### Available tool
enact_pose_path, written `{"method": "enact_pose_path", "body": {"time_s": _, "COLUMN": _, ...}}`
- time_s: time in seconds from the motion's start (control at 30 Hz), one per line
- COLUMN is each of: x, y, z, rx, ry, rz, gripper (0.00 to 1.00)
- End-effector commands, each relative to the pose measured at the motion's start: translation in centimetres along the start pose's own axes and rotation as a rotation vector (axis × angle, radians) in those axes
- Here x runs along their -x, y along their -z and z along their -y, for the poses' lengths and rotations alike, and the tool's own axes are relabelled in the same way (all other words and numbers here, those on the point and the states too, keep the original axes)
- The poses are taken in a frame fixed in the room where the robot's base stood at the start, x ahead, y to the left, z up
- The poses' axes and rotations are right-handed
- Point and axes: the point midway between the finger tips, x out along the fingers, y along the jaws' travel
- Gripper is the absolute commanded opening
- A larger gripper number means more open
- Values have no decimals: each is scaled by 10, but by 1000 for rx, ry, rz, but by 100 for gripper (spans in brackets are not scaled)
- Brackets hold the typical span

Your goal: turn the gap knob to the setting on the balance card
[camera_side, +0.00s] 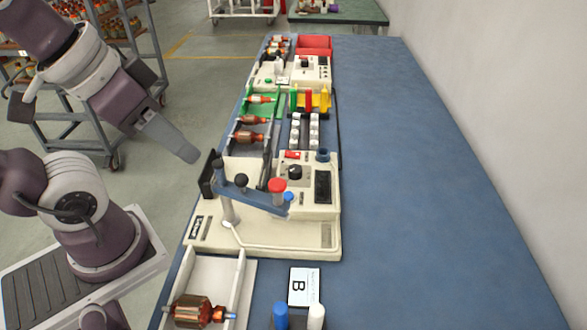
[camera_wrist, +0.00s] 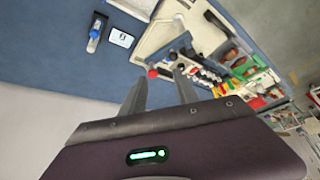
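The balance card (camera_side: 303,287) is a white card with a large B, lying flat on the blue bench in front of the cream machine (camera_side: 285,238). It also shows in the wrist view (camera_wrist: 120,37). A black round knob (camera_side: 295,172) sits on the machine's raised panel; I take it as the gap knob, but its markings are too small to read. In the side view my gripper (camera_side: 190,155) hangs in the air left of the machine, away from the knob. In the wrist view its two fingers (camera_wrist: 160,78) stand apart with nothing held between them.
A blue arm with red, black and blue knobs (camera_side: 250,195) rises over the machine's front. A tray with a copper-wound armature (camera_side: 193,310) and blue and white bottles (camera_side: 281,316) stand nearest. Behind are green racks and another cream unit (camera_side: 310,70). The bench's right side is clear.

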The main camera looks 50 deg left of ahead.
Motion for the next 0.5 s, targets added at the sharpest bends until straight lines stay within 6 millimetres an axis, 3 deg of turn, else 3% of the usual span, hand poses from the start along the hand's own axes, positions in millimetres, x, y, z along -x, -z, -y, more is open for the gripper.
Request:
{"method": "enact_pose_path", "body": {"time_s": 0.3, "x": 0, "y": 0, "z": 0, "rx": 0, "ry": 0, "rz": 0, "gripper": 36}}
{"method": "enact_pose_path", "body": {"time_s": 0.37, "x": 0, "y": 1, "z": 0, "rx": 1, "ry": 0, "rz": 1, "gripper": 46}}
{"method": "enact_pose_path", "body": {"time_s": 0.4, "x": -1, "y": 5, "z": 0, "rx": 9, "ry": 1, "rz": 8, "gripper": 54}}
{"method": "enact_pose_path", "body": {"time_s": 0.5, "x": -11, "y": 33, "z": 3, "rx": 64, "ry": 5, "rz": 62, "gripper": 55}}
